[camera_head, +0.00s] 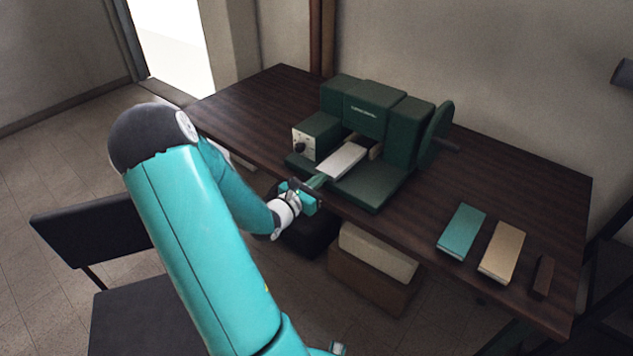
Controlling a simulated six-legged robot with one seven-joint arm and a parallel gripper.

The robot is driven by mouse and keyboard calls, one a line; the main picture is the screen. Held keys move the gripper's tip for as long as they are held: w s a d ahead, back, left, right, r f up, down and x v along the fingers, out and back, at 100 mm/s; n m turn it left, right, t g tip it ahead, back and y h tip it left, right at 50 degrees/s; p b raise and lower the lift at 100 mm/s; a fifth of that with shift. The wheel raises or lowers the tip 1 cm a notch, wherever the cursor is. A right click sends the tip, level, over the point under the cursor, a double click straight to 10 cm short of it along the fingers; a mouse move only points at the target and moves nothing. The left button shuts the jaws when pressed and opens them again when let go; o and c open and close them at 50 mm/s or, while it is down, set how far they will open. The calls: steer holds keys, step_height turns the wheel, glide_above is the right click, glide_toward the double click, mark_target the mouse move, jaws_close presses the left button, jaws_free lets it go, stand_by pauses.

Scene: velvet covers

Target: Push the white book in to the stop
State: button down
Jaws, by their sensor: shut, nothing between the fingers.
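The white book (342,160) lies flat on the bed of a dark green machine (372,185). Its far end reaches in toward the opening under the machine's upper block. The stop itself cannot be made out. My gripper (318,182) is shut and empty at the near end of the white book, with its fingertips pointing at that end. Whether the fingertips touch the book cannot be told at this size.
The machine stands on a dark wooden table (480,175), with a control box (304,143) left of the book and a wheel (437,132) at right. A teal book (461,232), a tan book (502,252) and a small brown block (543,277) lie at right. A black chair (90,232) stands at left.

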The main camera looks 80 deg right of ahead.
mark_target(335, 165)
steer(key=x, duration=0.8)
steer(key=shift+a, duration=0.1)
